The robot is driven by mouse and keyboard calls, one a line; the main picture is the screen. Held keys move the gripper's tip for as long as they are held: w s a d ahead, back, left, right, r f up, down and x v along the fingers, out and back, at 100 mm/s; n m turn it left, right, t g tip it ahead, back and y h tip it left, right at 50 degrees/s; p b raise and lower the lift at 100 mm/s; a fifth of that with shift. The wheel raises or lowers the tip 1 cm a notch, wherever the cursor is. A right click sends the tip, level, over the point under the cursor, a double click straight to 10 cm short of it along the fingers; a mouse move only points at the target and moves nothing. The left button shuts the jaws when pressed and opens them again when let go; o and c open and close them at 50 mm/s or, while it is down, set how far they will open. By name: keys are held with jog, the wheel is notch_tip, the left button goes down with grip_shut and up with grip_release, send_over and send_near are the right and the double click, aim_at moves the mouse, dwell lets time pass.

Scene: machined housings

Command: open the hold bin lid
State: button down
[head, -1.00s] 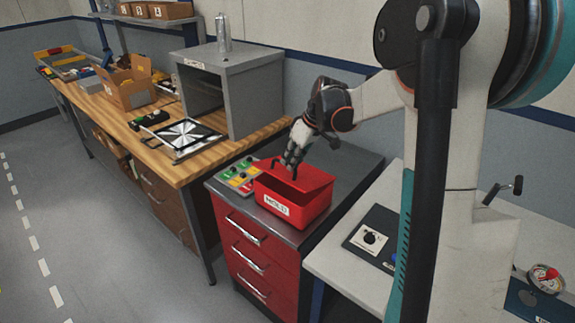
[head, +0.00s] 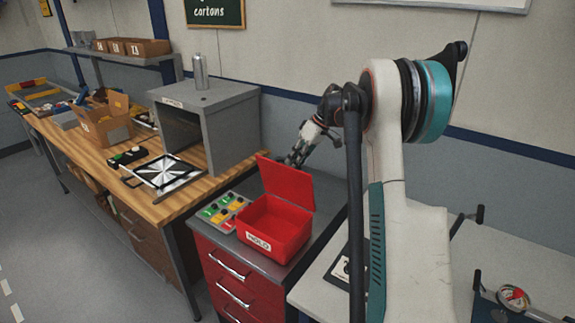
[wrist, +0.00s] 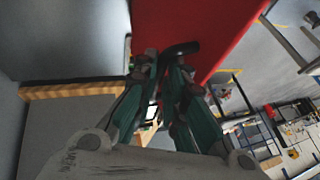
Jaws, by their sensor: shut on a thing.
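The red hold bin (head: 272,236) with its white label stands on the grey top of the red drawer cabinet. Its red lid (head: 285,184) stands raised, close to upright, at the bin's back edge, and the bin's inside shows. My gripper (head: 292,160) is behind the lid's upper edge, partly hidden by it. In the wrist view, my gripper (wrist: 165,62) is shut on the dark lid handle (wrist: 182,48), with the red lid (wrist: 190,20) just beyond the fingertips. The handle is hidden in the head view.
A control panel with coloured buttons (head: 222,212) lies left of the bin. A grey box-shaped cabinet (head: 225,125) stands on the wooden bench to the left. A white table (head: 325,285) is at the right, below my arm.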

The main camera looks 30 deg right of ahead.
jog(key=shift+g+y, duration=0.3)
jog(key=shift+y, duration=0.3)
jog(key=shift+w+d+f, duration=0.15)
jog(key=shift+d+f, duration=0.1)
jog(key=shift+d, duration=0.4)
jog(key=shift+w+d+f, duration=0.15)
jog(key=shift+d+f, duration=0.1)
jog(key=shift+d, duration=0.35)
jog(key=shift+w+d+f, duration=0.15)
jog(key=shift+d+f, duration=0.1)
jog(key=shift+d, duration=0.4)
jog(key=c, duration=1.7)
grip_release()
jog(key=shift+w+f, duration=0.1)
jog(key=shift+d, duration=0.1)
jog(key=v, duration=1.2)
jog(key=shift+w+p, duration=0.2)
jog(key=shift+p, duration=0.1)
